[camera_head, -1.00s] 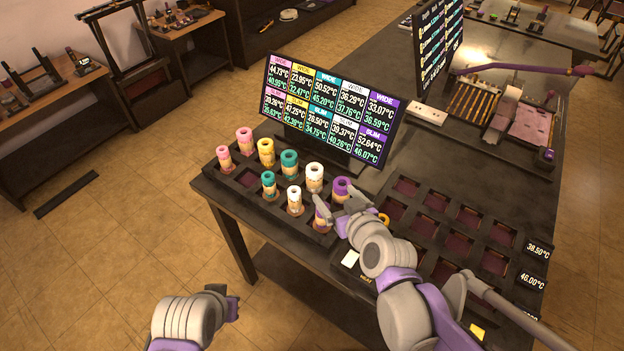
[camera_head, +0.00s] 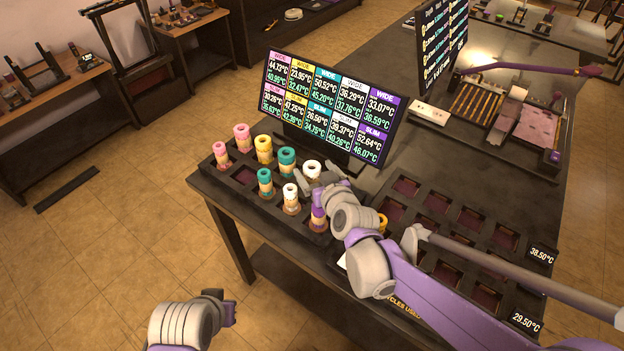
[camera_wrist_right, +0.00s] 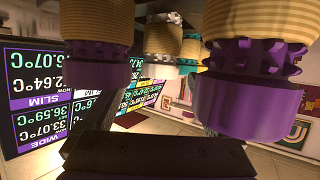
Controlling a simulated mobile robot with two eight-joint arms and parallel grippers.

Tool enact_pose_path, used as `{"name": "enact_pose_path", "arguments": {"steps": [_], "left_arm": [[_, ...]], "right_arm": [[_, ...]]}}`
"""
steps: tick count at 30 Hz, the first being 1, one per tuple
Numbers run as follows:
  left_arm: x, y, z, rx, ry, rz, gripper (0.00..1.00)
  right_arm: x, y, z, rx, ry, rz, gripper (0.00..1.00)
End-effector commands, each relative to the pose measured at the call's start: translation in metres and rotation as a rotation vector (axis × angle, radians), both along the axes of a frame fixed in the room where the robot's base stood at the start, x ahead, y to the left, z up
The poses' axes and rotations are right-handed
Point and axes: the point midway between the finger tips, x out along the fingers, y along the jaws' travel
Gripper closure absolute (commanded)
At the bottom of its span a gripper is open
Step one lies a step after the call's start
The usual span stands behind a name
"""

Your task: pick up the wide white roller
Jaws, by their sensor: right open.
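The wide white roller (camera_head: 312,169) stands in the back row of the dark rack, right of the wide teal roller (camera_head: 287,160). My right gripper (camera_head: 318,181) is open, close beside it on the right and partly in front of it. I cannot tell whether they touch. In the right wrist view, which is upside down, a white roller (camera_wrist_right: 162,45) shows beyond two purple-ended rollers. I cannot tell whether it is the wide one. A dark part of my right gripper (camera_wrist_right: 155,155) fills the bottom there. My left gripper (camera_head: 222,302) is low, away from the table.
A slim white roller (camera_head: 290,196) and a slim purple roller (camera_head: 318,216) stand in the front row. The wide purple roller is hidden by my right arm. A temperature screen (camera_head: 332,108) stands close behind the rack. Empty square trays (camera_head: 450,222) lie to the right.

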Motion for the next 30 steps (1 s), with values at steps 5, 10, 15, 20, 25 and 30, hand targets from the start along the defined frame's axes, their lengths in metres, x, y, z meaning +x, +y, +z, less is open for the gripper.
{"name": "enact_pose_path", "arguments": {"steps": [5, 10, 15, 20, 25, 30], "left_arm": [[0.000, 0.000, -0.002, 0.000, 0.001, 0.000, 1.00], [0.000, 0.000, -0.002, 0.000, 0.001, 0.000, 1.00], [0.000, 0.000, -0.002, 0.000, 0.001, 0.000, 1.00], [0.000, 0.000, -0.002, 0.000, 0.001, 0.000, 1.00], [0.000, 0.000, -0.002, 0.000, 0.001, 0.000, 1.00], [0.000, 0.000, -0.002, 0.000, 0.001, 0.000, 1.00]], "right_arm": [[0.019, 0.007, -0.009, -0.002, -0.001, 0.001, 0.08], [0.023, 0.008, -0.010, -0.001, 0.000, 0.000, 0.08], [0.022, 0.008, -0.010, -0.001, 0.000, 0.000, 0.17], [0.022, 0.008, -0.009, -0.001, 0.000, 0.000, 0.46], [0.022, 0.008, -0.009, -0.001, 0.000, 0.000, 0.77], [0.022, 0.008, -0.009, -0.001, 0.000, 0.000, 1.00]]}}
